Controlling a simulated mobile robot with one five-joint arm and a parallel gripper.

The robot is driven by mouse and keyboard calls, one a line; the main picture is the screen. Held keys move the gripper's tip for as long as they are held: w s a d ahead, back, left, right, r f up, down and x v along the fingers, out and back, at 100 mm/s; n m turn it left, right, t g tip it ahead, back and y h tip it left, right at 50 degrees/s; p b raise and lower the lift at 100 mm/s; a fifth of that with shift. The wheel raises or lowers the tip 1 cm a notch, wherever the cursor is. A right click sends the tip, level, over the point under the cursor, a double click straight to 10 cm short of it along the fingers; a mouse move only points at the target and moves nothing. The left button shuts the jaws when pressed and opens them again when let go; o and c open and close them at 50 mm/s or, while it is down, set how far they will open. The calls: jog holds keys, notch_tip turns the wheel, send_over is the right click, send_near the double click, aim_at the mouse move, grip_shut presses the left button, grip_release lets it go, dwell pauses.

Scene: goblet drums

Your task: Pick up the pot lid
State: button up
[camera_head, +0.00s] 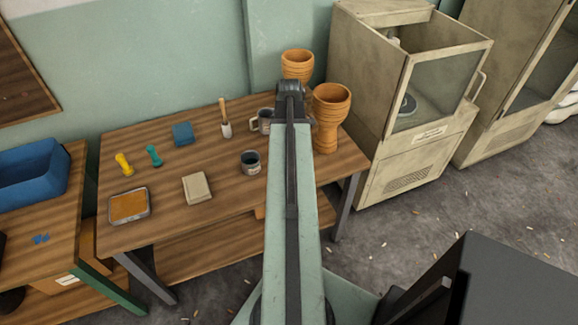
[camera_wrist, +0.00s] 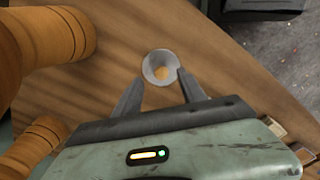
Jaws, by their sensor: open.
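A small round pale-grey piece with an orange-brown middle, which looks like the pot lid (camera_wrist: 151,60), lies on the wooden table in the wrist view. My gripper (camera_wrist: 160,77) is open, with its two fingertips on either side of the lid's near edge. A narrow gap shows on the left; the right fingertip is very close to the rim, and I cannot tell whether it touches. In the head view my own arm covers this spot, so neither the lid nor the fingertips show there.
Two orange-brown goblet drums (camera_head: 331,105) (camera_head: 297,66) stand near my arm's end; they also show at the left of the wrist view (camera_wrist: 45,45). Left on the table (camera_head: 225,190) are grey mugs (camera_head: 251,164), a brush (camera_head: 226,128), a beige block (camera_head: 196,187) and a tray (camera_head: 129,207). A cabinet (camera_head: 410,165) stands right.

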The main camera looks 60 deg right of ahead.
notch_tip(320, 180, down, 4)
jog(key=b, duration=0.3)
jog(key=shift+w+a, duration=0.1)
jog(key=shift+r, duration=0.15)
grip_shut()
jog(key=shift+p, duration=0.3)
notch_tip(320, 180, up, 10)
jog(key=p, duration=1)
notch_tip(320, 180, up, 3)
jog(key=p, duration=0.3)
jog(key=shift+r, duration=0.1)
